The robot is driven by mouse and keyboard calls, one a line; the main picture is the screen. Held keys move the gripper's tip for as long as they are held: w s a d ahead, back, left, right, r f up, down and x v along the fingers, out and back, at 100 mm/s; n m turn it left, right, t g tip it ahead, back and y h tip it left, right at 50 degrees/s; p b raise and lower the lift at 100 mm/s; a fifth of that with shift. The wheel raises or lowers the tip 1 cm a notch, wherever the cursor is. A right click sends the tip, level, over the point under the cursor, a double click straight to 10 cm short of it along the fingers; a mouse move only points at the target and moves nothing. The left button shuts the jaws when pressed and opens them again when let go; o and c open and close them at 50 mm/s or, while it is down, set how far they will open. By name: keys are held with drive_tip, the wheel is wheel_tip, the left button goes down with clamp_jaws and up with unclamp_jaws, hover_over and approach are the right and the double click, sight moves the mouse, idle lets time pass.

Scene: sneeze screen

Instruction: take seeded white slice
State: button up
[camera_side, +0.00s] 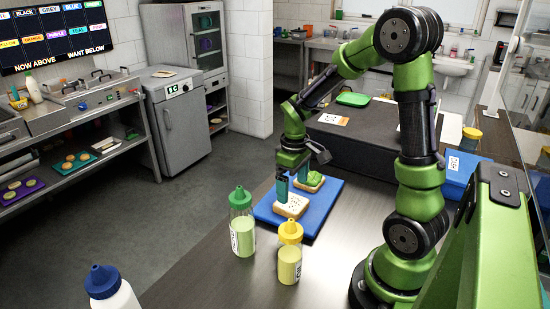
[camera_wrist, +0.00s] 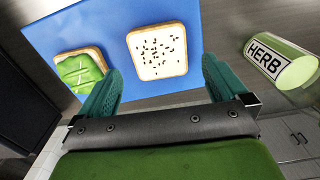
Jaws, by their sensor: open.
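The seeded white slice (camera_side: 292,206) lies flat on the blue board (camera_side: 322,215), pale with dark specks and a tan crust. In the wrist view the slice (camera_wrist: 157,50) lies beyond my fingertips, a little left of the middle of the gap. My gripper (camera_side: 292,187) points down just above the board, at the slice in the side view. Its two teal fingers (camera_wrist: 158,80) are spread apart with nothing between them. A second slice with a green topping (camera_wrist: 80,70) lies beside it on the left; it also shows in the side view (camera_side: 309,180).
A green-capped bottle (camera_side: 242,228) and a yellow-capped bottle (camera_side: 290,258) stand near the board's front. A bottle labelled HERB (camera_wrist: 280,62) is right in the wrist view. A blue box (camera_side: 462,170) stands right, behind my arm.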

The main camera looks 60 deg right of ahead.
sight(292, 203)
wheel_tip(292, 203, down, 6)
drive_tip(key=shift+w+d+r, duration=0.1)
drive_tip(key=shift+w+r, duration=0.05)
idle(0.3)
